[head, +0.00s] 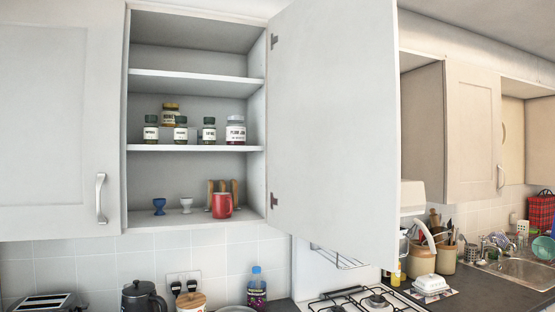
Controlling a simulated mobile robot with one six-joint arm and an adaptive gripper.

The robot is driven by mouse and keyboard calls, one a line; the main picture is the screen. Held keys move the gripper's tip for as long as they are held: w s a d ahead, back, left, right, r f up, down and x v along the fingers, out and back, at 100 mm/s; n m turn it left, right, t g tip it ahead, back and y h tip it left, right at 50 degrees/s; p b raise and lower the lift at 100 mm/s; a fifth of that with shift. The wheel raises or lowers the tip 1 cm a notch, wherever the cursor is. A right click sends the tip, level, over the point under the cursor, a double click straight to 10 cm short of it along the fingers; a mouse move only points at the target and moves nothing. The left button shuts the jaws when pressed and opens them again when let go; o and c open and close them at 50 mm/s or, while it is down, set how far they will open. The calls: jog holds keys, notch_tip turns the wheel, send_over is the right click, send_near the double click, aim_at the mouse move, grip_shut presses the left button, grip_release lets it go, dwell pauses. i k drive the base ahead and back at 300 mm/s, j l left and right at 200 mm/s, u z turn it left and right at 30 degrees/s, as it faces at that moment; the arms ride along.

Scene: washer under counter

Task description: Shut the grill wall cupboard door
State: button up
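A wall cupboard (196,148) stands open in the head view, showing its shelves. A plain pale door (335,125), the only one I see swung wide open, hangs from hinges on the cupboard's right side and sticks out toward me. I take it for the grill wall cupboard door. I see its inner face; its outer face and any handle are hidden. My gripper is not in view.
A closed door (55,120) is at left. Below are a kettle (143,297), a bottle (257,290) and a gas hob (365,300). The sink (525,268) is at far right.

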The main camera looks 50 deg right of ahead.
aim_at(334, 147)
jog(key=l, duration=0.5)
jog(key=k+l+u, duration=0.15)
jog(key=l, duration=0.8)
jog(key=k+l+u, duration=0.1)
jog(key=l, duration=0.35)
jog(key=k+l, duration=0.15)
jog(key=l, duration=0.35)
jog(key=k+l+u, duration=0.15)
jog(key=l, duration=0.8)
jog(key=k+z, duration=0.2)
